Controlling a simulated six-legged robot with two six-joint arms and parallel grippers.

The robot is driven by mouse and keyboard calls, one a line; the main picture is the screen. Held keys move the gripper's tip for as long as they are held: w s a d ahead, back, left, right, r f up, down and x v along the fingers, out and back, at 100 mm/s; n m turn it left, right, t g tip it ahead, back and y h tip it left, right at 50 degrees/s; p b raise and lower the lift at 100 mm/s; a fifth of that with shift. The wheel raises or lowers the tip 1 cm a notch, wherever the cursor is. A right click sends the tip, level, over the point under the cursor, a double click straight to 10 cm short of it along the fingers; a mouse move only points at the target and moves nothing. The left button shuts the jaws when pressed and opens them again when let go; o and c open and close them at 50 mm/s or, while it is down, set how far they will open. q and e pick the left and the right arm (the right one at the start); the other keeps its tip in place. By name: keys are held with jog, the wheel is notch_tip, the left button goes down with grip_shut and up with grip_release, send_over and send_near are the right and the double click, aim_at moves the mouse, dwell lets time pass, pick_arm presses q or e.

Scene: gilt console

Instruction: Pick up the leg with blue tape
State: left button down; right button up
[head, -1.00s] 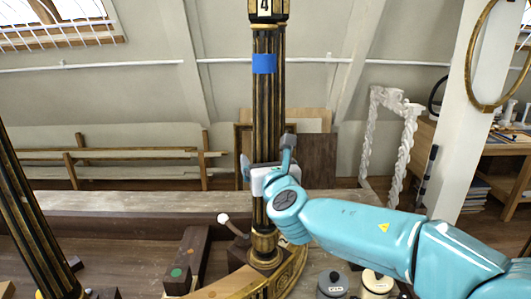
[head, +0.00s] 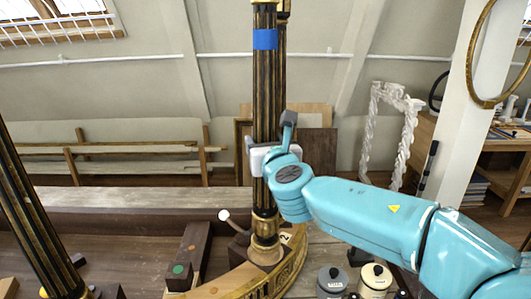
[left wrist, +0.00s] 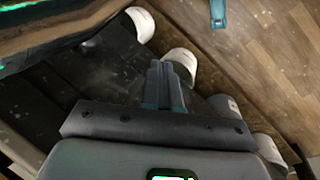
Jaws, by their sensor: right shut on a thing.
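The leg with blue tape is a black and gold fluted column (head: 265,92) in the middle of the head view. The blue tape (head: 265,39) wraps it near the top, and its upper end is cut off by the frame. My right gripper (head: 262,158) is shut around its lower middle. The leg stands upright, its gold foot (head: 265,228) just above the curved gilt base (head: 277,284); whether they are fully apart I cannot tell. My left gripper (left wrist: 166,88) shows in the left wrist view with its fingers together and nothing visible between them.
Another black and gold leg (head: 40,225) leans at the left. A dark block with a green dot (head: 183,262) lies left of the foot. Two lidded pots, one grey (head: 331,281) and one cream (head: 375,279), stand at the right. A white carved frame (head: 410,130) is farther back.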

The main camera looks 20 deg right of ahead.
aim_at(268, 41)
notch_tip(268, 41, up, 13)
jog(key=p, duration=0.5)
jog(key=shift+r, duration=1.55)
jog(key=shift+r, duration=2.5)
jog(key=shift+s, duration=0.1)
